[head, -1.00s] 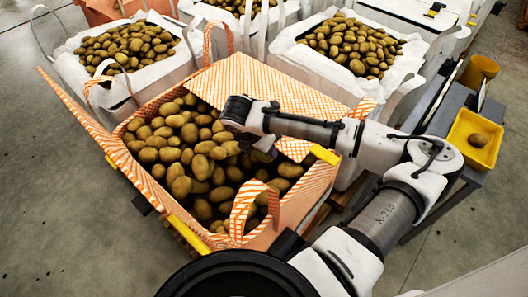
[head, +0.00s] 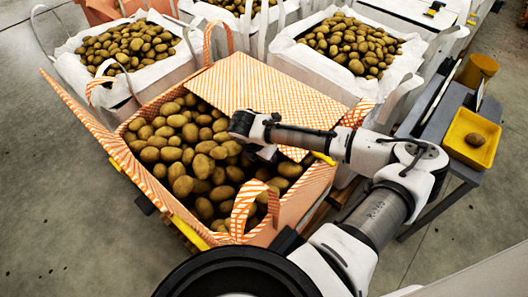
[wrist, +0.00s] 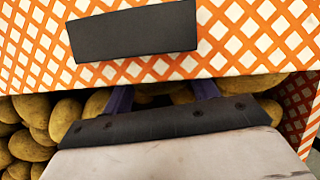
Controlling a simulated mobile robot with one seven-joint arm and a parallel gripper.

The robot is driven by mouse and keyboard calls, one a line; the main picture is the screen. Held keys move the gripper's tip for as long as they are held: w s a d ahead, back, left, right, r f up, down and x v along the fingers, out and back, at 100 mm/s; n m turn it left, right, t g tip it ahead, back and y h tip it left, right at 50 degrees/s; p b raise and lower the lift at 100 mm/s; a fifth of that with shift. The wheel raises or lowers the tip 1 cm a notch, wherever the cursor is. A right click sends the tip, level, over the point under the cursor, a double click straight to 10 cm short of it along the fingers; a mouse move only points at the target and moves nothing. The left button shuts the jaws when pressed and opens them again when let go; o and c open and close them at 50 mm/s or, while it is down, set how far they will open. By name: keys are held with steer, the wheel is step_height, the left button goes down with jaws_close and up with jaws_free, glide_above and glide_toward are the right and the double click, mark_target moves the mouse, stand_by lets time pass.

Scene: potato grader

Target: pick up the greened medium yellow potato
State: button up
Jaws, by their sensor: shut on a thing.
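My gripper (head: 268,153) is over the right side of the open orange-and-white bag (head: 150,195), at the edge of its patterned flap. In the wrist view its two purple fingers (wrist: 163,92) run in under the flap edge, so the tips are hidden. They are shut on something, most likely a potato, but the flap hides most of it. Brown-yellow potatoes (head: 185,150) fill the bag, and several show left of my gripper in the wrist view (wrist: 30,145). I cannot make out which potato is greened.
The flap (head: 265,95) covers the bag's back right; a black patch (wrist: 136,30) on it shows close ahead. An orange strap loop (head: 240,205) stands at the front. White bags of potatoes (head: 345,75) stand behind. At right, a yellow tray (head: 455,150) holds one potato, near a yellow bucket (head: 478,70).

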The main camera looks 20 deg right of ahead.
steer(key=shift+r, duration=0.1)
steer(key=shift+r+b, duration=0.2)
steer(key=shift+b, duration=0.1)
steer(key=shift+s+a+r, duration=0.15)
steer(key=shift+a+r, duration=0.05)
steer(key=shift+s+a+f+b, duration=0.1)
steer(key=shift+s+a+b, duration=0.65)
steer(key=shift+s+a, duration=0.3)
steer(key=shift+s+a+r, duration=0.1)
steer(key=shift+a+r, duration=0.15)
steer(key=shift+r, duration=0.4)
step_height(320, 180, up, 13)
steer(key=shift+b, duration=0.45)
